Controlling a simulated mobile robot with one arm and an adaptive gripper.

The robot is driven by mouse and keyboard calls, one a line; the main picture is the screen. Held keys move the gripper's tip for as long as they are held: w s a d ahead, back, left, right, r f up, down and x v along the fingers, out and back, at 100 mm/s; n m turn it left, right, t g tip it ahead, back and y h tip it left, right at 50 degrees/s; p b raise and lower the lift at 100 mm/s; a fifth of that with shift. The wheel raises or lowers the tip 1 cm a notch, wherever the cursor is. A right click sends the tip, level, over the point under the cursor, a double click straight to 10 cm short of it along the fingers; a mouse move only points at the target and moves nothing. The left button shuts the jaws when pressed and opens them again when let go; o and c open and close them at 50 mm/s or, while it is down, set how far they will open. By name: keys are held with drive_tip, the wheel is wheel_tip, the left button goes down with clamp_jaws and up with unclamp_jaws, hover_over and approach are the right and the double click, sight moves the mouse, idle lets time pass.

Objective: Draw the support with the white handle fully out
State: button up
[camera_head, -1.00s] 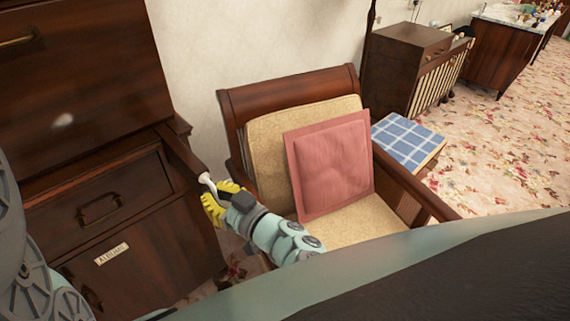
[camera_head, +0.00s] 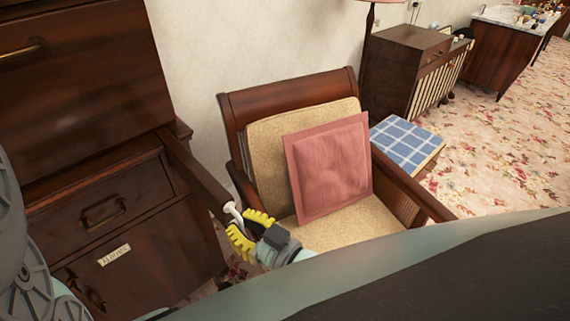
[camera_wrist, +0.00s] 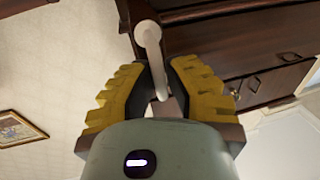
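The support (camera_head: 200,178) is a dark wooden bar that sticks out of the cabinet's side of the drawer front, pointing to the lower right. The white handle (camera_head: 233,213) is at its outer end. My gripper (camera_head: 246,226) has its yellow fingers around the handle. The bar's end (camera_wrist: 138,10) shows behind the handle. The inner end of the bar is hidden in the cabinet.
The dark cabinet (camera_head: 150,235) has a drawer (camera_head: 70,215) and a labelled door below. An armchair (camera_head: 285,90) with a pink cushion (camera_head: 330,165) stands close to the right of the bar and my gripper. Floral carpet (camera_head: 500,170) lies open at the far right.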

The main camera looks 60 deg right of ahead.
drive_tip(key=shift+o, duration=0.7)
drive_tip(key=shift+s+f, duration=0.1)
drive_tip(key=shift+s, duration=0.15)
drive_tip(key=o, duration=0.4)
drive_tip(key=shift+w, duration=0.1)
drive_tip(key=shift+c, duration=0.2)
drive_tip(key=s, duration=0.7)
drive_tip(key=shift+s+a, duration=0.2)
drive_tip(key=shift+s, duration=0.05)
